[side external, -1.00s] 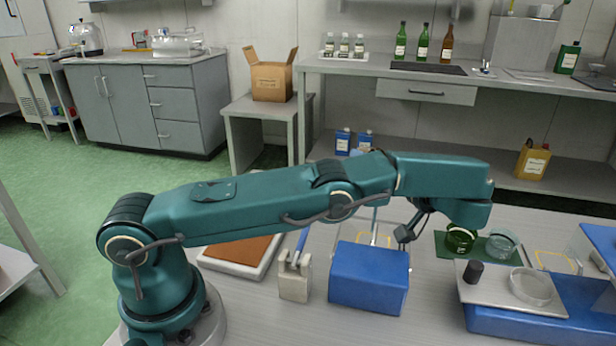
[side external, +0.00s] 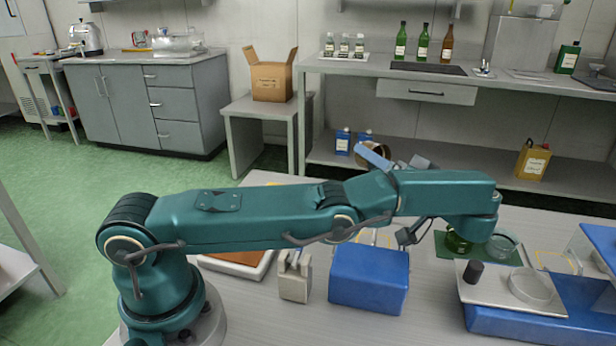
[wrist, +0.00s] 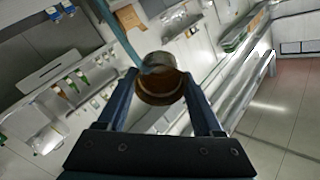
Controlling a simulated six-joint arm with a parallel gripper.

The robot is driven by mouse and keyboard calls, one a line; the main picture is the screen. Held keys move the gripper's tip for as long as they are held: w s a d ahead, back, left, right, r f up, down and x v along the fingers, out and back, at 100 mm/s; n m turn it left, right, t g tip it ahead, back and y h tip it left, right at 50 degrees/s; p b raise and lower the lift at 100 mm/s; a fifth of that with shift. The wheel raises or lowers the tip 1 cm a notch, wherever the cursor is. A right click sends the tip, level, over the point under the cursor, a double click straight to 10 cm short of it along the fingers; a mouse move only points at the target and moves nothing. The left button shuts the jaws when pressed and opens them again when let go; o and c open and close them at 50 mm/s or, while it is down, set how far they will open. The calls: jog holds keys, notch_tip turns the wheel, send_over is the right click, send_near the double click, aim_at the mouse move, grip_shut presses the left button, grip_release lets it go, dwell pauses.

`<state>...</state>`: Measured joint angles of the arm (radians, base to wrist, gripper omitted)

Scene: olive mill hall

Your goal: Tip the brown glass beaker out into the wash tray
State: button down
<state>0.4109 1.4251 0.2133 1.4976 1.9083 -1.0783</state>
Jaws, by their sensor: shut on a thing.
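My gripper (side external: 374,156) is raised beyond my arm in the side view, its jaws shut on the brown glass beaker (side external: 385,150). The beaker looks tilted there and is partly covered by a finger. In the wrist view the beaker (wrist: 160,91) sits between the two fingers, its round brown wall showing. I cannot tell what is inside it. A shallow white tray with a brown inside (side external: 210,263) lies on the table near my base, partly hidden by my arm. I cannot tell for certain that this is the wash tray.
A green glass vessel (side external: 458,241) and a clear one (side external: 502,245) stand on a green mat at right.

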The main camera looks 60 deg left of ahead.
jog(key=shift+d+r+y, duration=0.2)
jog(key=shift+r+y, duration=0.5)
jog(key=shift+y, duration=0.1)
dwell(0.4)
jog(key=shift+r, duration=0.4)
jog(key=shift+a+f+h, duration=0.25)
jog(key=shift+f+h, duration=0.65)
jog(key=shift+f, duration=0.35)
jog(key=shift+a+f+h, duration=0.6)
jog(key=shift+a+h, duration=0.1)
jog(key=f+h, duration=0.3)
jog(key=f, duration=0.1)
jog(key=a+f+h, duration=0.1)
jog(key=f+h, duration=0.1)
jog(key=f, duration=0.1)
jog(key=shift+a+f+h, duration=0.1)
jog(key=shift+h, duration=0.2)
jog(key=shift+a+f+n+h+p, duration=0.15)
jog(key=shift+a+n+h+p, duration=0.25)
jog(key=shift+h, duration=0.5)
jog(key=a+h, duration=0.2)
jog(key=a+f+h, duration=0.1)
jog(key=a+h, duration=0.2)
jog(key=shift+f+p, duration=0.15)
jog(key=shift+p, duration=0.2)
jog(key=shift+a+f+h, duration=0.7)
jog(key=shift+f+h, duration=0.3)
jog(key=shift+h, duration=0.1)
